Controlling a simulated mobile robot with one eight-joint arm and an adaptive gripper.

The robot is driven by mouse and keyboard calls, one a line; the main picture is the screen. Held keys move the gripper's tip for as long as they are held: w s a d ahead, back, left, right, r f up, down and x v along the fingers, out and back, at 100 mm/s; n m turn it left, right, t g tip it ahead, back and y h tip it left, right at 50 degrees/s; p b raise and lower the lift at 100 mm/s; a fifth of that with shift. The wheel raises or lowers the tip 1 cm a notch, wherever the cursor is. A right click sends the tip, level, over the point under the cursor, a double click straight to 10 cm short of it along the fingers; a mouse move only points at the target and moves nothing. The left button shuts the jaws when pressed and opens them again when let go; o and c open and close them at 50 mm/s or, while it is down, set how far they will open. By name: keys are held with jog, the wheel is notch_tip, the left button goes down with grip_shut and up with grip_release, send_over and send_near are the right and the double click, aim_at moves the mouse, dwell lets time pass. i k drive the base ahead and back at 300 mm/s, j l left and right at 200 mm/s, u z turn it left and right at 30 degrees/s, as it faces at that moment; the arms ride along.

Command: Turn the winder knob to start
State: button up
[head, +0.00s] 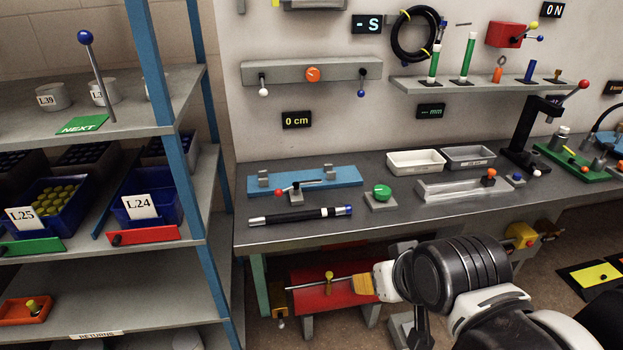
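I cannot tell for sure which part is the winder knob. A round orange knob (313,74) sits mid-bar on a grey wall bar (345,70), between a white-tipped and a blue-tipped lever. A green round knob (381,192) sits on a small grey block on the bench. My gripper (398,285) is at the lower middle, in front of the bench edge and well below both knobs. Its fingers are mostly hidden by my dark wrist, so its opening is unclear. A tan piece with a thin rod (318,284) shows just left of it.
The bench (345,229) holds a blue fixture (340,182), a black rod (300,215), trays and a black press (524,140). A red stand (310,300) is under the bench. A shelf rack (180,150) with bins stands left. Displays read "0 cm" and "ON".

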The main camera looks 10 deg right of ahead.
aim_at(383, 192)
jog(key=i+z, duration=0.3)
jog(key=i+j+z, duration=0.3)
jog(key=i, duration=0.25)
jog(key=l, duration=0.1)
